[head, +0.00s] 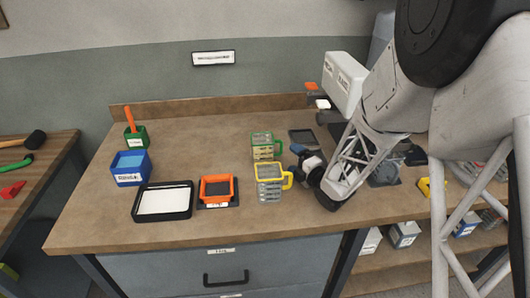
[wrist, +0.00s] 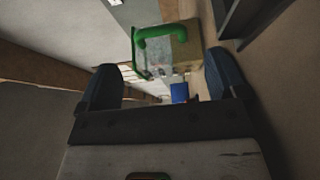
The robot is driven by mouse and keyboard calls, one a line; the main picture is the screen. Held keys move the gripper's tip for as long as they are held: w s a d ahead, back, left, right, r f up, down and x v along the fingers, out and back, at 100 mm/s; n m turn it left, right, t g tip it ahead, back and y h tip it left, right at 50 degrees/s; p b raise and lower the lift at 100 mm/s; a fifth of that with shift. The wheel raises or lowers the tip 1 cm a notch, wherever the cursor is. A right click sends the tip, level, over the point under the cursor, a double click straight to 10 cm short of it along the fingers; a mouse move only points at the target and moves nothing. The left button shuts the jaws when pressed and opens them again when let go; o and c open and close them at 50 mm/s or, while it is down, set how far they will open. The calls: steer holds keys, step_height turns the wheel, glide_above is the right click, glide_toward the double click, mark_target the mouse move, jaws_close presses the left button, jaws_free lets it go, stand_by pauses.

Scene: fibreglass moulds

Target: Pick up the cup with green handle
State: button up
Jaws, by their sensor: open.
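The cup with green handle (head: 263,147), a clear cup with a green rim and handle, stands on the workbench in the head view. In the wrist view the green-handled cup (wrist: 172,50) appears ahead of and between the fingers, its green handle toward me. A similar cup with a yellow rim and handle (head: 268,184) stands just in front of it in the head view. My gripper (head: 297,163) is open and empty, low over the bench to the right of both cups. It also shows in the wrist view (wrist: 162,68). I cannot tell its exact gap to the cup.
On the workbench (head: 215,130) stand an orange tray (head: 216,189), a black-rimmed white tray (head: 162,201), a blue bin (head: 131,168) and a green holder (head: 136,136) with an orange handle. A dark flat tray (head: 302,136) lies behind my gripper. The bench behind the green-handled cup is clear.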

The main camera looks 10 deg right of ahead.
mark_target(281, 148)
steer(key=shift+w+a, duration=0.15)
steer(key=shift+w, duration=0.1)
steer(key=shift+x, duration=3.15)
steer(key=shift+c, duration=0.3)
steer(key=c, duration=0.8)
steer(key=shift+r, duration=0.2)
